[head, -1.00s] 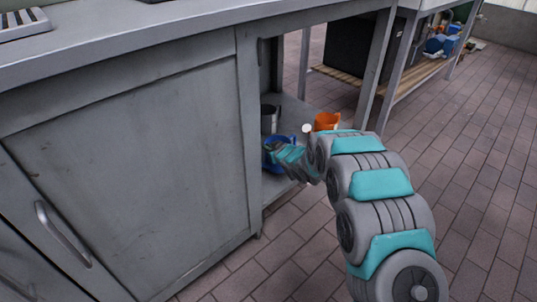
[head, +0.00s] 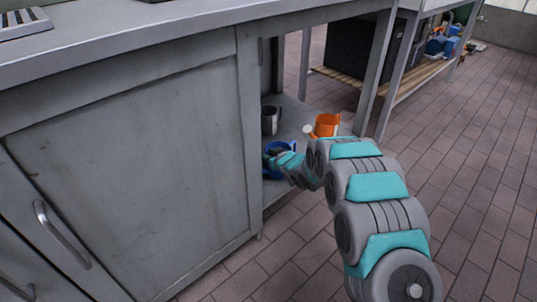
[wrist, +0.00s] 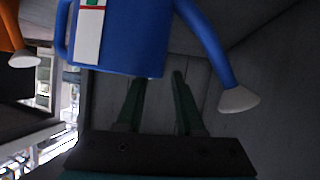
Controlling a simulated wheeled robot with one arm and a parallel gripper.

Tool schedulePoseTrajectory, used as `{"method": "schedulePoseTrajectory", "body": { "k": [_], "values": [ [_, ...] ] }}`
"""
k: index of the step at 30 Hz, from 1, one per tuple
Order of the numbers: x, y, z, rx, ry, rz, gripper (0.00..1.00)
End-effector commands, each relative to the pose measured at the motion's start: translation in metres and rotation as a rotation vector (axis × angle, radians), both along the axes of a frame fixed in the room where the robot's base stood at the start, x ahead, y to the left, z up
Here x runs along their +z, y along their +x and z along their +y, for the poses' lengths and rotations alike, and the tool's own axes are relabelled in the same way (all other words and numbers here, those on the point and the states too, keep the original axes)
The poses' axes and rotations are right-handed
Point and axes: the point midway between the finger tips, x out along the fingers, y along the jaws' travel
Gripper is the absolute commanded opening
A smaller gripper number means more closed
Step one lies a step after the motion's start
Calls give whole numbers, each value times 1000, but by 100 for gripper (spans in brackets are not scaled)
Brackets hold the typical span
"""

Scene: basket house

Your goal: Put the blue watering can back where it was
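The blue watering can (head: 272,170) is at the front edge of the low shelf (head: 292,112) under the counter, partly hidden by my gripper. The left fingertip is hidden behind the can's wall; the right one shows by the rim's spout-side edge. I see no finger pressed against the wall. Whether the can rests fully on the shelf is unclear.
An orange watering can (head: 326,125) stands right of the blue one, its pale rose facing it. A grey metal cup (head: 270,120) stands behind. The cabinet (head: 130,170) closes off the left side, and a table leg (head: 375,75) stands to the right. The tiled floor is open at right.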

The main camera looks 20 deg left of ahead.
Motion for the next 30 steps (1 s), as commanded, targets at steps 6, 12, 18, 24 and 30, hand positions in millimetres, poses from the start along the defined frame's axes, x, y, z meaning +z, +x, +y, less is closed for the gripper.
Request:
{"method": "schedulePoseTrajectory", "body": {
  "k": [6,12,18,24,30],
  "values": [
    [5,-3,-4,0,0,0,36],
    [18,-18,-23,-2,0,0,36],
    [33,-38,-48,-2,-1,0,36],
    [46,-55,-70,-2,1,-2,36],
    [51,-66,-83,-2,-2,2,36]
  ]
}}
